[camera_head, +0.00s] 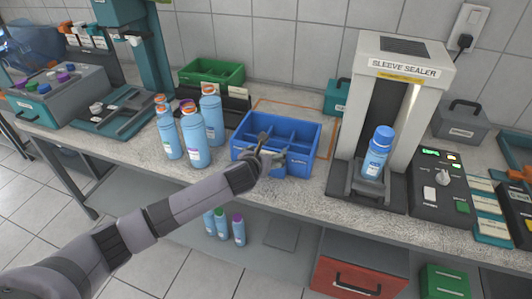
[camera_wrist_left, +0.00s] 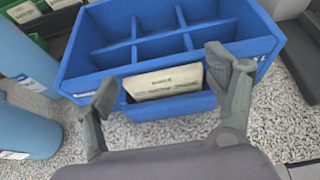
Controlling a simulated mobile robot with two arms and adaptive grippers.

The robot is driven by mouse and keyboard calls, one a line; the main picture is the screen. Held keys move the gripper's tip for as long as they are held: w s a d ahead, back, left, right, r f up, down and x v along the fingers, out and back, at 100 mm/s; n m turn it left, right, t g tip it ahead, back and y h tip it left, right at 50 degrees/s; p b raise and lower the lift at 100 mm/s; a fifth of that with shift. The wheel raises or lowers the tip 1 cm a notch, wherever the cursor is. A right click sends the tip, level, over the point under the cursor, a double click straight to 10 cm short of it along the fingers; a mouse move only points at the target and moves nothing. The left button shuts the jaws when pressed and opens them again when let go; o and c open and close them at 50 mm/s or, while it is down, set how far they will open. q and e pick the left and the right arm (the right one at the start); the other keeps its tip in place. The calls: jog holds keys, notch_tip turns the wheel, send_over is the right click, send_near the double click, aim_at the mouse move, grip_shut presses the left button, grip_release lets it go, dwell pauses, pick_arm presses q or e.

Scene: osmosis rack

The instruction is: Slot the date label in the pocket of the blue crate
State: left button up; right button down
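The blue crate (camera_head: 309,152) stands on the bench, divided into several open compartments; it also fills the top of the left wrist view (camera_wrist_left: 84,65). The date label (camera_wrist_left: 165,82), a cream card with small dark print, stands upright against the crate's front in the left wrist view. Its lower edge meets the blue front pocket (camera_wrist_left: 170,106) and appears to sit behind the pocket's lip. My left gripper (camera_head: 270,149) is at the crate's front face. In the left wrist view its fingers (camera_wrist_left: 160,78) are spread to either side of the label, with gaps visible. My right gripper is not in view.
Blue bottles (camera_head: 195,140) stand just left of the crate, and a green crate (camera_head: 212,72) is behind them. The sleeve sealer (camera_head: 404,70) with a blue bottle (camera_head: 377,155) stands to the right. A narrow strip of bench is clear before the crate.

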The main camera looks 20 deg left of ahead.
pick_arm(q)
jog(key=o, duration=0.4)
jog(key=v, duration=1.2)
dwell(0.3)
